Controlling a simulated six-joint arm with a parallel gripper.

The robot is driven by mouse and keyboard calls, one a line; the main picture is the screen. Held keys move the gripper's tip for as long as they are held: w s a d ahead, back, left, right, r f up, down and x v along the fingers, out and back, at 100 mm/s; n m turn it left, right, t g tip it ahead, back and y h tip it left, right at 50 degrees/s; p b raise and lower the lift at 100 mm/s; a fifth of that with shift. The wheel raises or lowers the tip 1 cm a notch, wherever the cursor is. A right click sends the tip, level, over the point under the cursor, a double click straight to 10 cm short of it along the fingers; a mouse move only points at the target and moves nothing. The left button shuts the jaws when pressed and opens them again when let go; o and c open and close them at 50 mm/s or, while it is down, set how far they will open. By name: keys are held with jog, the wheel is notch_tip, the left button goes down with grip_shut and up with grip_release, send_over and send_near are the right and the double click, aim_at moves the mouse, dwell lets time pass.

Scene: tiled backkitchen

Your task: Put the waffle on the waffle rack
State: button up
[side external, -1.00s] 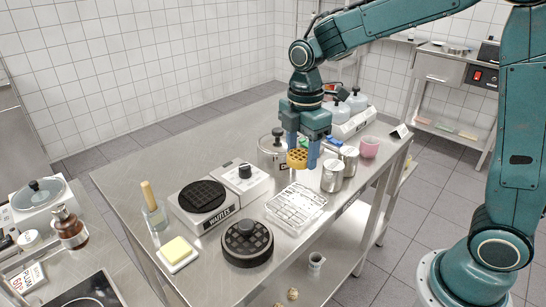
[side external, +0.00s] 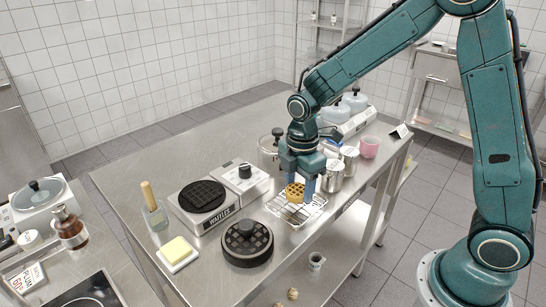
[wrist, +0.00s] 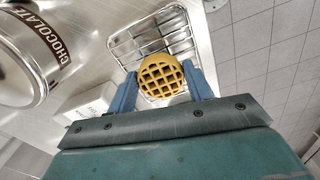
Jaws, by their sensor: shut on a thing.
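The round golden waffle (side external: 295,193) is held between the blue fingers of my gripper (side external: 301,190). In the wrist view the waffle (wrist: 162,76) sits between both fingertips of my gripper (wrist: 163,86), its grid face showing. The waffle rack (side external: 288,212) is a wire rack on the steel table, below and around the waffle in the side view. The rack (wrist: 124,42) lies behind the waffle in the wrist view. I cannot tell whether the waffle touches the wires. My gripper hides part of the rack.
The waffle iron base (side external: 203,196) is left of the rack, and a round dark-grilled lid (side external: 247,244) stands at front left. Metal canisters (side external: 333,176) stand close to the right, one marked CHOCOLATE (wrist: 38,45) in the wrist view. A pink cup (side external: 370,147) is farther right.

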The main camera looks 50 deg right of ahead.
aim_at(300, 189)
jog(key=shift+f, duration=0.75)
jog(key=shift+f, duration=0.15)
jog(key=o, duration=1)
notch_tip(300, 189, up, 12)
jog(key=shift+r, duration=0.15)
